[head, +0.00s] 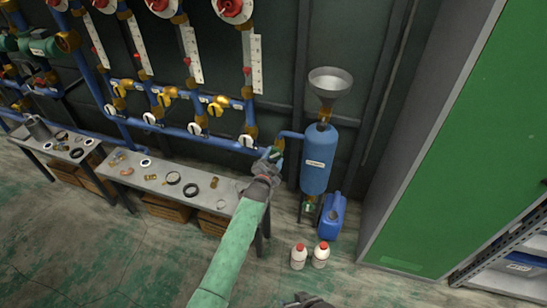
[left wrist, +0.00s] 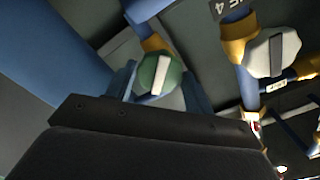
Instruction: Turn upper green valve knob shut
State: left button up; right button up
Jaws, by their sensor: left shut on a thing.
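The upper green valve knob (head: 276,153) sits on the short blue pipe at the left of the blue tank (head: 318,160). In the left wrist view the green knob (left wrist: 150,74) is round with a white bar, close to upright in the picture and slightly tilted. My left gripper (head: 272,156) is shut on this knob, with one finger on each side of it in the left wrist view (left wrist: 160,84). A lower green valve (head: 309,207) shows under the tank. My right gripper (head: 312,301) is at the bottom edge, mostly cut off, so its jaws cannot be made out.
A metal funnel (head: 330,82) stands on top of the tank. A blue jug (head: 332,216) and two white bottles (head: 298,257) stand on the floor. A bench (head: 225,185) with small parts is at the left. A green cabinet (head: 470,150) bounds the right side.

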pick_arm(q)
jog(key=shift+a+r+m, duration=0.1)
jog(key=shift+m, duration=2.2)
jog(key=m, duration=0.3)
jog(key=o, duration=1)
jog(key=shift+m, duration=0.3)
jog(key=shift+c, duration=0.2)
